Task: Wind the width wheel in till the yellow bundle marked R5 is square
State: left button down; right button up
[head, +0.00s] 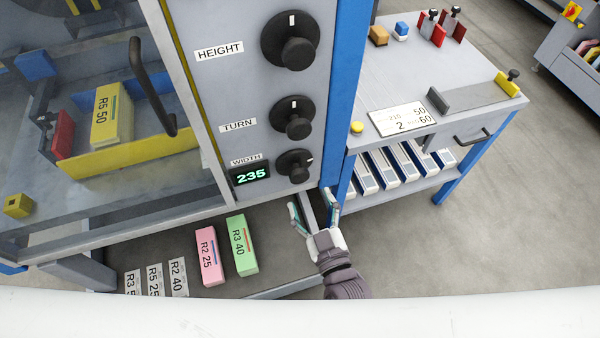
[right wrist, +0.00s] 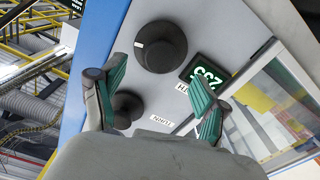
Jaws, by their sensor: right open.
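The yellow bundle marked R5 50 (head: 111,113) is behind the machine's window, with a red block (head: 63,134) at its left and a low yellow wall (head: 130,155) in front. I cannot tell whether it is square. The black width wheel (head: 294,166) is lowest on the grey panel, beside a display (head: 250,175) reading 235. My right gripper (head: 313,208) is open and empty, below the width wheel and apart from it. In the right wrist view, the width wheel (right wrist: 160,46) shows beyond the open fingers (right wrist: 160,90), with the display (right wrist: 207,72) beside it. My left gripper is out of view.
The turn knob (head: 293,117) and height knob (head: 290,40) are above the wheel. Pink (head: 208,257) and green (head: 241,246) bundles lie on the lower shelf. A side table (head: 465,99) with a notice card (head: 403,118) stands right. A door handle (head: 152,85) sticks out at left.

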aim_at(300, 179)
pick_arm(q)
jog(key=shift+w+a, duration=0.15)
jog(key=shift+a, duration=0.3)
pick_arm(e)
jog(key=x, duration=0.8)
jog(key=shift+f, duration=0.1)
jog(key=shift+c, duration=0.3)
jog(key=c, duration=1.1)
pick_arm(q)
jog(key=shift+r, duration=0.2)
pick_arm(e)
jog(key=shift+s+a+m, duration=0.1)
jog(key=shift+m, duration=0.2)
